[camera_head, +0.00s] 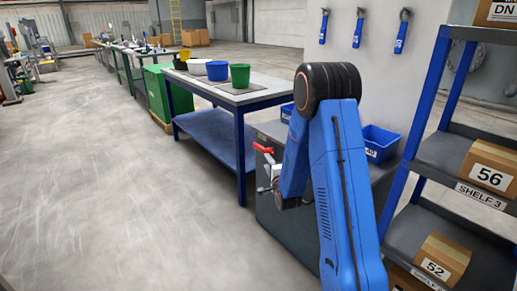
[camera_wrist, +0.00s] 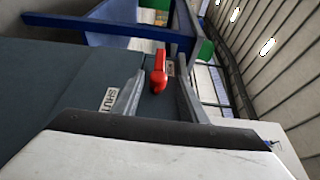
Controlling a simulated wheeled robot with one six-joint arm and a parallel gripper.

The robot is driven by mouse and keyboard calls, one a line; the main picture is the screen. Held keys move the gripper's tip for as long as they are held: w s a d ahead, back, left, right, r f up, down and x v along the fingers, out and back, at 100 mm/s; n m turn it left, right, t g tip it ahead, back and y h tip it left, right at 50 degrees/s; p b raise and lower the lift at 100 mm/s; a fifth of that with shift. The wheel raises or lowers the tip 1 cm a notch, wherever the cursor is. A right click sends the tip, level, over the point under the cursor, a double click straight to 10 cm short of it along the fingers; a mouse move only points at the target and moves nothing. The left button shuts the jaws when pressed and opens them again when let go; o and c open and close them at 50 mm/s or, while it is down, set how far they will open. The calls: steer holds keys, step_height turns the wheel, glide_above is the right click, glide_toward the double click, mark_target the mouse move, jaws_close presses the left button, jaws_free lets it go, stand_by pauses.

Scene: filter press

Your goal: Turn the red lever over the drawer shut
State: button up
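The red lever (camera_head: 263,148) sticks out at the upper left of the grey cabinet (camera_head: 285,222), left of my blue arm. In the wrist view the red lever (camera_wrist: 158,70) lies in the gap between the two grey fingers of my gripper (camera_wrist: 160,78). The gripper is open, and floor or cabinet shows on both sides of the lever, so neither finger clearly touches it. A label reading SHUT (camera_wrist: 108,98) is left of the left finger. Another small label (camera_wrist: 170,68) sits right of the lever, too small to read. My arm hides much of the cabinet front and the drawer.
A blue-legged workbench (camera_head: 235,92) with a green bucket (camera_head: 239,76) stands behind and left of the cabinet. A blue bin (camera_head: 381,143) sits on the cabinet top. A blue shelf rack (camera_head: 430,152) with cartons stands close on the right. The floor at left is clear.

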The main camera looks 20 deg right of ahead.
mark_target(260, 149)
steer(key=w, duration=0.5)
steer(key=w+d, duration=0.1)
steer(key=w, duration=1)
steer(key=shift+w+d, duration=0.15)
steer(key=shift+w, duration=0.05)
jaws_close()
